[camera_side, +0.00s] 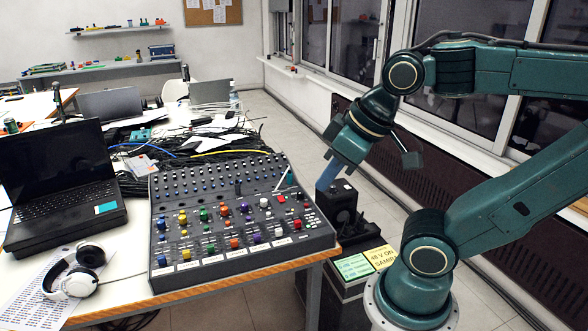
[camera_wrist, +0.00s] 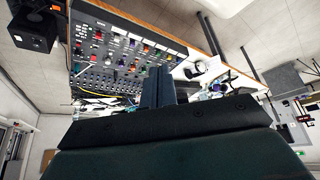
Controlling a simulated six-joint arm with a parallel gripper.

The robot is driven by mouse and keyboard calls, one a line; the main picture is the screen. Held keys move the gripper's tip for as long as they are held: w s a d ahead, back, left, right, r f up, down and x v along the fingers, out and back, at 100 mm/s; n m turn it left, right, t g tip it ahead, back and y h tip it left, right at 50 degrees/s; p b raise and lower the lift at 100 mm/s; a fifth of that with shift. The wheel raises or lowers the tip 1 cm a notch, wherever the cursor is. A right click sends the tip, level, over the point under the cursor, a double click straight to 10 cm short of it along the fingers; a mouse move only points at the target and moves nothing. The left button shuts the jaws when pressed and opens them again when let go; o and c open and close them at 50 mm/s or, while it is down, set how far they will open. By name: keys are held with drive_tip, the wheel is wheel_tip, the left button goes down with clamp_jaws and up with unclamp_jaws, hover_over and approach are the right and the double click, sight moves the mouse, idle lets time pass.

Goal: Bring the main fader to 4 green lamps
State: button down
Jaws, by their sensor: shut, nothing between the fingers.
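The mixing console (camera_side: 318,238) is a dark desk at the table's front edge, with rows of small knobs and several coloured fader caps. A white cap (camera_side: 264,203) and a red piece (camera_side: 281,198) sit toward its right side. I cannot tell which cap is the main fader, nor how many lamps are green; they are too small. My gripper (camera_side: 326,180) is shut and empty, to the right of the console and apart from it. In the wrist view its fingers (camera_wrist: 158,86) are together, with the console (camera_wrist: 116,48) beyond them.
A black device (camera_side: 341,203) stands right of the console, close below my gripper. Green (camera_side: 354,267) and yellow (camera_side: 381,257) notes lie near my base. A laptop (camera_side: 60,180) and headphones (camera_side: 75,275) are left of the console. Cables (camera_side: 200,150) lie behind it.

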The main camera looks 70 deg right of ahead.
drive_tip(key=c, duration=2.1)
unclamp_jaws()
drive_tip(key=o, duration=0.5)
drive_tip(key=shift+w, duration=0.1)
drive_tip(key=w+d+f+m+g, duration=0.3)
drive_tip(key=w+d+f+m, duration=0.4)
drive_tip(key=w+d+m, duration=0.55)
drive_tip(key=w+d+f+m+g, duration=0.1)
drive_tip(key=d+f+m, duration=0.2)
drive_tip(key=f+m, duration=0.1)
drive_tip(key=w+d+f+m, duration=0.1)
drive_tip(key=d+f+m, duration=0.3)
drive_tip(key=f+m, duration=0.1)
drive_tip(key=d+f+m+g, duration=0.1)
drive_tip(key=d+f+m, duration=0.2)
drive_tip(key=f+m, duration=0.2)
drive_tip(key=shift+w+d+f+g, duration=0.3)
drive_tip(key=shift+w+f, duration=0.1)
drive_tip(key=shift+f, duration=0.15)
drive_tip(key=shift+d+f+m, duration=0.2)
drive_tip(key=shift+f+m, duration=0.05)
drive_tip(key=shift+f, duration=0.05)
drive_tip(key=shift+f, duration=0.1)
